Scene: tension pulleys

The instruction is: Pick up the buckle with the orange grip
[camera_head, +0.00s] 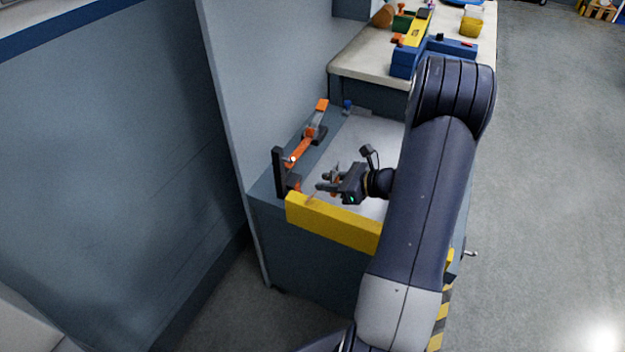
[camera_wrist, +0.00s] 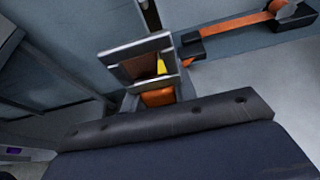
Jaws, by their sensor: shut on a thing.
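My gripper (camera_head: 324,184) is low over the pale bench top, just right of the black post. It is shut on a small piece with orange on it, which I take for the buckle with the orange grip. In the wrist view the orange grip (camera_wrist: 158,97) shows at the grey fingers (camera_wrist: 148,64), with a brownish face and a yellow bit between them. The buckle's full shape is hidden by the fingers. I cannot tell whether it is clear of the bench.
An orange strap (camera_head: 300,150) runs along the bench's left side, also in the wrist view (camera_wrist: 235,24). A black post (camera_head: 279,172) stands at its near end. A yellow bar (camera_head: 330,222) edges the front. A farther table (camera_head: 365,68) holds coloured parts. Grey wall panels stand left.

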